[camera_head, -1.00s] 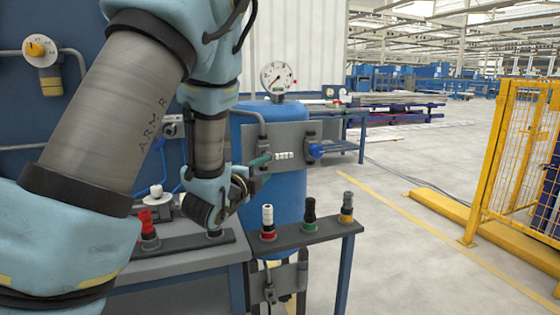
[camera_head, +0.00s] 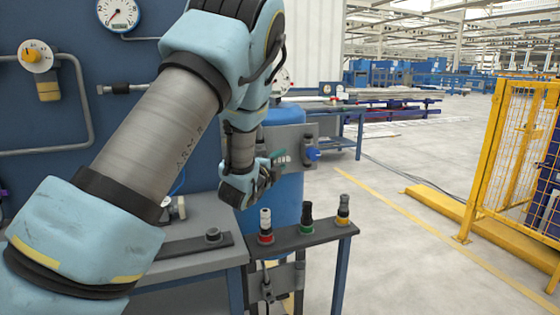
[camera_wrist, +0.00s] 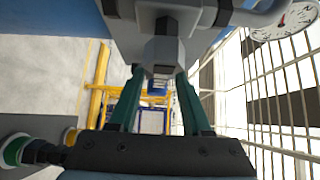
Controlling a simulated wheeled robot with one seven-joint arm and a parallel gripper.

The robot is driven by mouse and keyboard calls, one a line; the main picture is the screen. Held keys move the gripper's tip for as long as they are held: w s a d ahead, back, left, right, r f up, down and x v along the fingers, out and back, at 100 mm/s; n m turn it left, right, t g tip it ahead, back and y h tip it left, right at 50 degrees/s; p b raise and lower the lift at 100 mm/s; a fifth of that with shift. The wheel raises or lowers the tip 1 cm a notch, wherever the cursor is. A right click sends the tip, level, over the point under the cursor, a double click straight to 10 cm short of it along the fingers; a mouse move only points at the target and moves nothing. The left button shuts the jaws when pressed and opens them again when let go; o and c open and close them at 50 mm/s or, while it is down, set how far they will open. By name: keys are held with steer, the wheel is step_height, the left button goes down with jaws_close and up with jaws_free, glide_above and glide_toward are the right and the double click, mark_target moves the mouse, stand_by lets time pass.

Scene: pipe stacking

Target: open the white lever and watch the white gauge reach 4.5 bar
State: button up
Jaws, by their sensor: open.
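A small white ribbed lever (camera_head: 285,160) sticks out to the left from the grey plate on the blue tank, partly hidden by my gripper. My gripper (camera_head: 276,158) is open beside it, its green fingers reaching toward the plate. In the wrist view, the open green fingers (camera_wrist: 157,100) stand either side of a pale grey hexagonal fitting (camera_wrist: 163,55); I cannot tell if they touch it. A white-faced gauge (camera_wrist: 285,20) with a red needle shows at the wrist view's top right; its reading is too small to tell. My arm mostly hides the tank gauge (camera_head: 285,80) in the head view.
A blue knob (camera_head: 312,154) sits right of the lever. A rack (camera_head: 300,237) with several banded fittings stands in front of the tank. Another white gauge (camera_head: 118,13) is on the blue panel.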

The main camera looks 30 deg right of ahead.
steer(key=shift+c, duration=0.3)
jaws_close()
stand_by(1.1)
